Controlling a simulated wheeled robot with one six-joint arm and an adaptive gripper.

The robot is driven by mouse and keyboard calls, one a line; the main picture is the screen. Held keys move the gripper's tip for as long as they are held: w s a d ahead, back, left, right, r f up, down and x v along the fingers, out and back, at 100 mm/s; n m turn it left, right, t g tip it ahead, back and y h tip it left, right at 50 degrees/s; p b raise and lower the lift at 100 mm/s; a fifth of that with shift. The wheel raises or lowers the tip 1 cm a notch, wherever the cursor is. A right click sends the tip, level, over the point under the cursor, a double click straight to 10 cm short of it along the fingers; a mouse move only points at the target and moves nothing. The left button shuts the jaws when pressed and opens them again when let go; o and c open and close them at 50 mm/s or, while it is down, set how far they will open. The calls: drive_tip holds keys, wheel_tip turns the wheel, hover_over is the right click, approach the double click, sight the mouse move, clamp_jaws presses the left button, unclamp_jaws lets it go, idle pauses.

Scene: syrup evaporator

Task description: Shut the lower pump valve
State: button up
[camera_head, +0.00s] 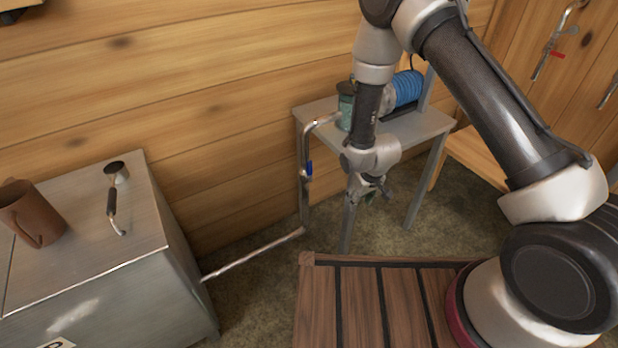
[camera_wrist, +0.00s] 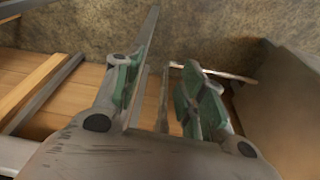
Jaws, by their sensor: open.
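The pump valve with a blue handle (camera_head: 309,168) sits on the vertical part of a metal pipe (camera_head: 304,196), left of the small pump table. The handle looks roughly upright along the pipe. My gripper (camera_head: 370,193) hangs pointing down in front of the table, to the right of the valve and apart from it. In the wrist view my gripper (camera_wrist: 164,82) is open, with green pads on both fingers and nothing clearly held. A thin metal pipe (camera_wrist: 222,74) shows beyond the fingers there. I cannot make out the blue handle in the wrist view.
The grey table (camera_head: 412,130) carries a green cylinder (camera_head: 345,106) and a blue coil (camera_head: 404,88). A metal evaporator box (camera_head: 130,250) with a brown mug (camera_head: 32,214) stands at left. A red-handled valve (camera_head: 557,55) is at upper right.

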drive_tip(key=w+a+f+t+y, duration=0.1)
drive_tip(key=w+a+f+t, duration=0.1)
drive_tip(key=a+f, duration=0.35)
drive_tip(key=n+t+y, duration=0.2)
drive_tip(key=t+y, duration=0.6)
drive_tip(key=t, duration=0.3)
approach(310, 167)
drive_tip(key=w, duration=0.1)
drive_tip(key=x, duration=0.8)
drive_tip(key=shift+a, duration=0.25)
clamp_jaws()
